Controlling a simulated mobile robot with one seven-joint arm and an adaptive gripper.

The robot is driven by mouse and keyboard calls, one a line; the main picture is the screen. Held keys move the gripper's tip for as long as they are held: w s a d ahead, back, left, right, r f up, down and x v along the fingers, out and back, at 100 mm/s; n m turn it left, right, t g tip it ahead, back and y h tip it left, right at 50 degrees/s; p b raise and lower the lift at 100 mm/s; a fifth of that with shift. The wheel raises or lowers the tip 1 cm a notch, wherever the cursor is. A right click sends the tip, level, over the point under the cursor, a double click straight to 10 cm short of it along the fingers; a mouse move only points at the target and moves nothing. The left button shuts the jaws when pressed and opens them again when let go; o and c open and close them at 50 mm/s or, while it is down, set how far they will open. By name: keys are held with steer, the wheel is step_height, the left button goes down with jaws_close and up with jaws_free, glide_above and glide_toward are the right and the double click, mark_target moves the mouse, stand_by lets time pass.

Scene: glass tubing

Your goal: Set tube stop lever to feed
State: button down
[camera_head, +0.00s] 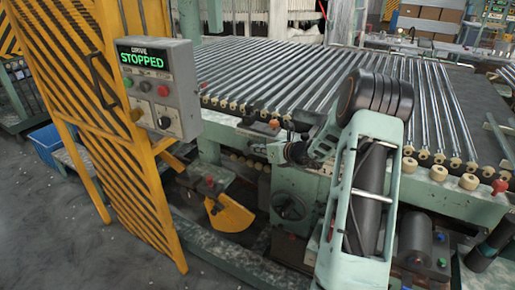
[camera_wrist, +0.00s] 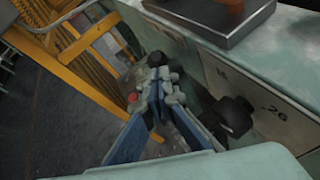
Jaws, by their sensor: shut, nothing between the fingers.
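My gripper (camera_wrist: 160,80) is shut and empty in the wrist view, its blue links meeting at grey fingertips. It points down along the green front of the tubing machine. In the head view my arm hides part of that front, and the gripper is hard to make out. Another red knob (camera_head: 209,180) sits above a yellow guard, lower left. I cannot tell which part is the tube stop lever, nor its setting.
A yellow striped gate (camera_head: 100,130) carries a control box (camera_head: 160,90) reading DRIVE STOPPED at the left. A black dial knob (camera_wrist: 235,115) sticks out beside my gripper. Grey floor (camera_head: 60,230) is open at the lower left.

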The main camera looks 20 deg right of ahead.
steer(key=shift+w+a+r+g+h+p, duration=0.25)
steer(key=shift+r+p, duration=0.25)
steer(key=shift+p, duration=0.5)
steer(key=shift+w+a+r+g+h+p, duration=0.15)
steer(key=shift+r+g+p, duration=0.25)
steer(key=shift+p, duration=0.55)
steer(key=w+a+r+n+g+h+p, duration=0.1)
steer(key=w+a+p, duration=0.3)
steer(key=p, duration=0.6)
steer(key=shift+w+g+p, duration=0.3)
steer(key=shift+w+g, duration=0.35)
steer(key=shift+g, duration=0.2)
steer(key=shift+r, duration=0.1)
